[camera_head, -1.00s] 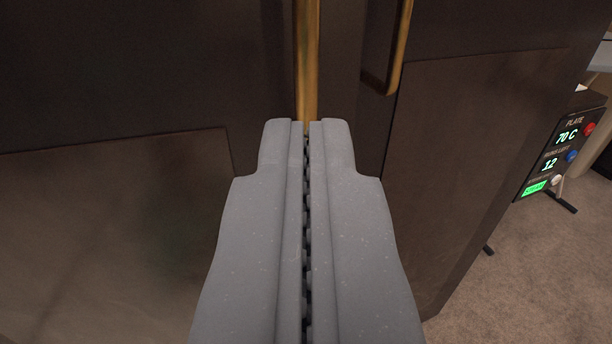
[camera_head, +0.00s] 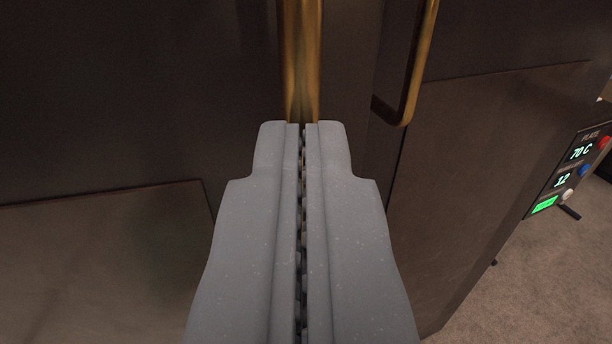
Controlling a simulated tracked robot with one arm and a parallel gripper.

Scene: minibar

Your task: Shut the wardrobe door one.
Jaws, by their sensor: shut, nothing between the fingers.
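The wardrobe has two dark brown doors. The left door (camera_head: 110,100) fills the left half of the view, with a paler lower panel. A vertical brass handle (camera_head: 301,50) on it stands straight ahead of my gripper. The right door (camera_head: 500,130) carries its own brass handle (camera_head: 418,65) and is angled away. My gripper (camera_head: 302,126) is shut and empty, its fingertips at the lower end of the left handle. I cannot tell whether they touch it. The labels of the doors do not show, so which is door one is unclear.
A dark device with a lit display (camera_head: 566,172) and coloured knobs stands at the right, partly cut off by the frame. Grey carpet (camera_head: 540,275) shows free at the lower right.

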